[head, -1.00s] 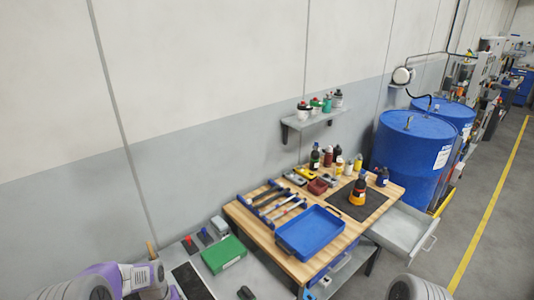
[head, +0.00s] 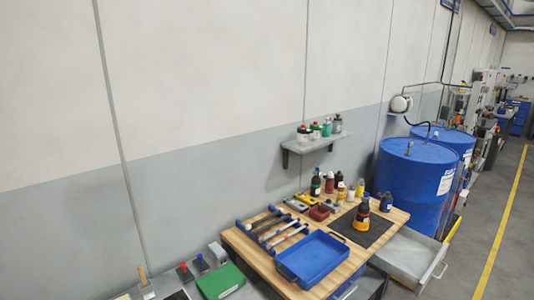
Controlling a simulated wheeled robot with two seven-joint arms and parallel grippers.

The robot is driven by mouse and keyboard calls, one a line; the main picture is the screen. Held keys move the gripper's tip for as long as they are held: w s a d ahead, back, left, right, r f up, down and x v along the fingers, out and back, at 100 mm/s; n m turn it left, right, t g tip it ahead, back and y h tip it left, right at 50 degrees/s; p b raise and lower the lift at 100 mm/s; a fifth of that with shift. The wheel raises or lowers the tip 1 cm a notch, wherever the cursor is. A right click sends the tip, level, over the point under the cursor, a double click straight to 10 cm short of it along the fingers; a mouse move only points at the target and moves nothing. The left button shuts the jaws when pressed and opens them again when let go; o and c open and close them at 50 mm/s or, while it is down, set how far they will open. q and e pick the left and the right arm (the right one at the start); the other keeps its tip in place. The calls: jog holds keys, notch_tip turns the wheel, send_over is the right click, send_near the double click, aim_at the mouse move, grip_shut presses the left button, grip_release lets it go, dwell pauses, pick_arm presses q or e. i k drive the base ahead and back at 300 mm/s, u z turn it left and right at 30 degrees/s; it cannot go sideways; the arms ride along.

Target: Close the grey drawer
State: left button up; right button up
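The grey drawer (head: 408,256) sticks out open from the right side of the wooden workbench (head: 247,248), under its top. Its handle (head: 440,270) is at the outer right end, facing the aisle. The inside of the drawer looks empty. Neither of my grippers shows in the head view, so their state is hidden.
Two blue barrels (head: 408,182) stand behind the drawer by the wall. On the bench are a blue tray (head: 313,259), hammers, bottles and a black mat (head: 361,228). A green box (head: 221,281) lies at lower left. Grey floor (head: 462,250) is open right of the drawer.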

aim_at(412, 258)
jog(key=k, duration=0.95)
jog(key=z, duration=0.85)
jog(key=i, duration=0.65)
jog(key=z, duration=0.55)
jog(key=i, duration=2.5)
jog(key=u, duration=0.35)
